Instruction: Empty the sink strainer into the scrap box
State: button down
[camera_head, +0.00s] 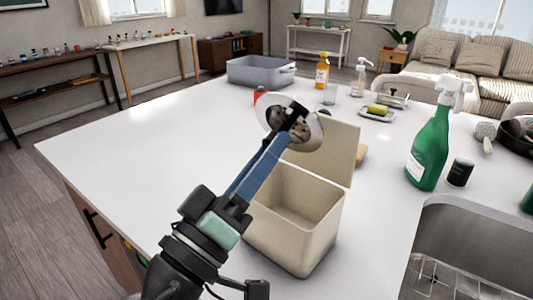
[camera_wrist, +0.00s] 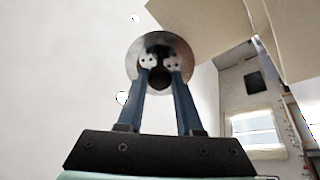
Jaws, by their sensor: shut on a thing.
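My gripper (camera_head: 290,127) is shut on the sink strainer (camera_head: 311,137), a round, pale metal disc with a dark middle. The strainer is tilted and held in the air at the upper left of the scrap box. The fingertips hide its middle, so I cannot tell what is in it. The wrist view shows the strainer (camera_wrist: 138,48) beyond my two blue fingers, with the gripper (camera_wrist: 161,63) closed on its centre. The beige scrap box (camera_head: 305,240) stands on the white counter with its lid (camera_head: 338,158) raised at the back. Its visible inside looks empty.
The metal sink (camera_head: 470,245) lies at right. A green spray bottle (camera_head: 430,145) and a black jar (camera_head: 460,172) stand behind it. A grey basin (camera_head: 255,72), an orange bottle (camera_head: 322,70) and a sponge tray (camera_head: 376,113) are farther back. The counter's left is clear.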

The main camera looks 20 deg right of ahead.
jog(key=shift+f, duration=0.3)
jog(key=shift+r, duration=0.1)
jog(key=shift+r, duration=0.5)
jog(key=shift+f, duration=0.1)
jog(key=shift+f+b, duration=0.5)
jog(key=shift+b, duration=0.05)
jog(key=shift+r, duration=0.1)
